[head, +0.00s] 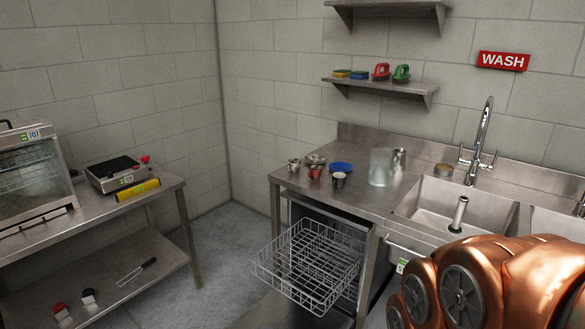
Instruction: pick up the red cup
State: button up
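A small red cup (315,172) stands on the left part of the steel sink counter (360,202). It is in a close group with a pale metallic-looking cup (293,166) to its left and a dark-topped white cup (339,180) to its right. My copper-coloured arm fills the lower right of the head view, but my gripper's fingers are not in view. Nothing of mine is near the red cup.
Behind the cups are a blue bowl (342,167) and a small metallic dish (316,159). A clear jug (381,167) stands to their right, before the sink (450,206). A wire rack (310,262) juts out below the counter.

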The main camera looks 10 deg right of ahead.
aim_at(314, 174)
jog(key=u, duration=0.25)
jog(key=k, duration=0.3)
jog(key=z, duration=0.85)
jog(key=i, duration=0.7)
jog(key=u, duration=0.8)
jog(key=i, duration=0.75)
jog(key=u, duration=0.7)
